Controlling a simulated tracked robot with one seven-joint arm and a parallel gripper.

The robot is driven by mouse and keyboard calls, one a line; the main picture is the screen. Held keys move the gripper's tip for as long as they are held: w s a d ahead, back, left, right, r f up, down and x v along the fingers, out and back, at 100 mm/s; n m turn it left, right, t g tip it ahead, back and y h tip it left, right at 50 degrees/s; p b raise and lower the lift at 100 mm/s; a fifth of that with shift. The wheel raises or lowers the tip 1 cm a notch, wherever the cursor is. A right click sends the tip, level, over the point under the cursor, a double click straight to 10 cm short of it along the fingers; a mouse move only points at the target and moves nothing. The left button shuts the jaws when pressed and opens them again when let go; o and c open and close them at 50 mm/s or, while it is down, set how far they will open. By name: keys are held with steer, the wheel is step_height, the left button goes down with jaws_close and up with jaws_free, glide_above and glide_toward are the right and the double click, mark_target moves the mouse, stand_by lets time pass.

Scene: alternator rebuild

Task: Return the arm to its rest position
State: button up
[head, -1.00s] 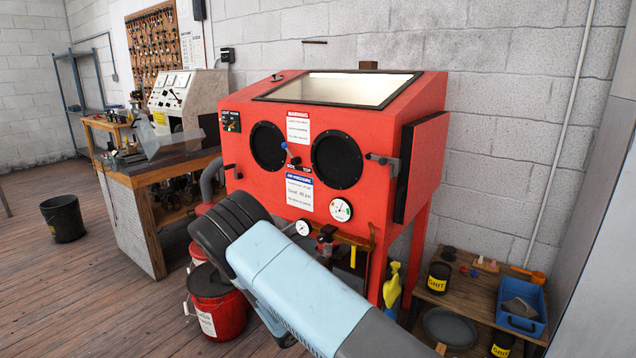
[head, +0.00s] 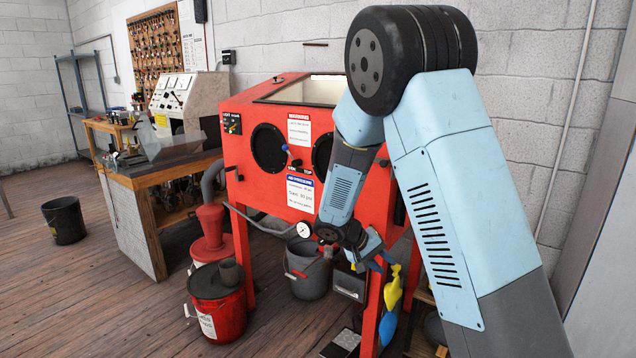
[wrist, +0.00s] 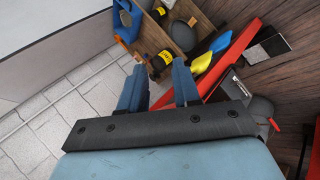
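My arm is bent in the head view, with its elbow high at the upper right and the forearm angled down in front of the red blast cabinet (head: 268,185). My gripper (head: 374,262) hangs at the end of the forearm, low in front of the cabinet's right side. Its fingers are small and partly hidden in that view. In the wrist view my gripper (wrist: 157,78) has its two blue fingers apart, with nothing held between them.
A red bucket (head: 222,318) and a grey bucket (head: 308,272) stand by the cabinet. A workbench (head: 135,215) is at the left. The wrist view shows a shelf with a grit can (wrist: 160,63) and a blue bin (wrist: 126,22). Open wood floor (head: 60,300) lies at the left.

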steer(key=s+d+r+m+y, duration=0.1)
steer(key=s+d+r+y, duration=0.2)
steer(key=s+r, duration=0.45)
steer(key=s+d+r+m+y, duration=0.1)
steer(key=s+d+r+y, duration=0.1)
steer(key=s+d+r, duration=0.5)
steer(key=s+a+r+t+y, duration=0.1)
steer(key=s+a+r, duration=0.1)
steer(key=s+r, duration=0.2)
steer(key=s+a+r+t+y, duration=0.1)
steer(key=s+r, duration=0.4)
steer(key=s, duration=0.6)
steer(key=shift+a+r+n+t+y, duration=0.3)
steer(key=shift+a+t+y, duration=0.1)
steer(key=shift+t+y, duration=0.35)
